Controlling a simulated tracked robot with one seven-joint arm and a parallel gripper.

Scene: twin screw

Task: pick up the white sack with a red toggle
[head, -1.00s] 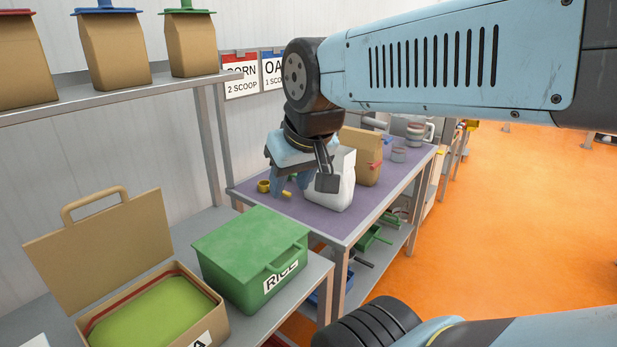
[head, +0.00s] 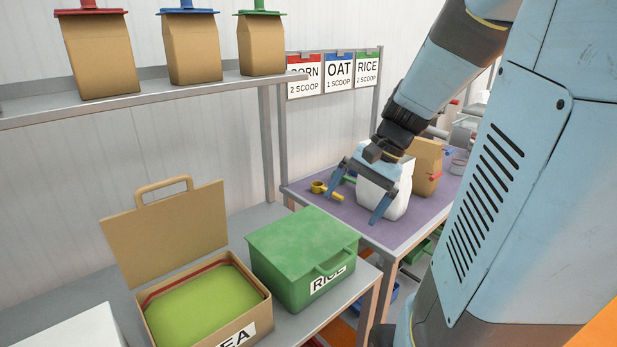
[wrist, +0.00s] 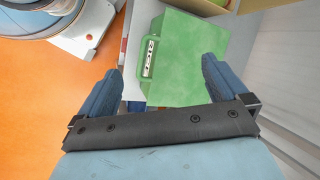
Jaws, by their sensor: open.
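A white sack (head: 388,192) stands upright on the purple-topped table (head: 425,212). My gripper (head: 354,204) is open, and its fingers overlap the sack's left side in the head view. I cannot tell whether they touch it. No red toggle shows on the white sack; part of it is hidden by my gripper. A brown sack (head: 427,160) with a small red piece at its side stands just behind it. In the wrist view my gripper (wrist: 160,70) is open with nothing held, and the white sack is not visible there.
A green lidded RICE box (head: 300,255) stands on the near bench, beside an open tan case (head: 165,235) with green contents. It also shows beyond my fingers in the wrist view (wrist: 185,65). Yellow pieces (head: 320,187) lie left of the sack. A shelf (head: 190,96) carries several brown sacks.

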